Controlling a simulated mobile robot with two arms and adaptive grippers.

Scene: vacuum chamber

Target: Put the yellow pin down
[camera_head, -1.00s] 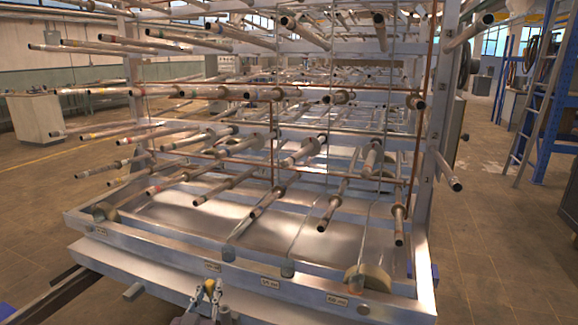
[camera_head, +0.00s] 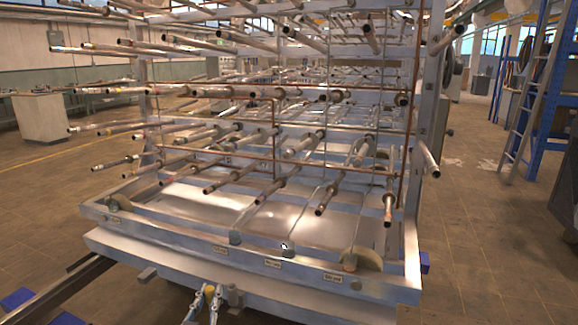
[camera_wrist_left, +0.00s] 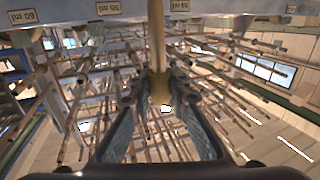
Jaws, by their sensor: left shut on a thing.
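My left gripper (camera_head: 209,294) is low in the head view, just in front of the metal rack's front edge. It is shut on the yellow pin (camera_head: 210,289), of which only a small yellow part shows there. In the left wrist view the two dark fingers (camera_wrist_left: 160,98) close around the pin's yellow part (camera_wrist_left: 160,90). A long tan shaft (camera_wrist_left: 157,40) runs from it towards the top of that view. The pin's far end is out of that picture. My right gripper is not in view.
The large metal rack (camera_head: 190,243) carries many protruding tubes and thin upright rods. A blue shelf frame and ladder (camera_head: 527,90) stand at right. Floor is open at right.

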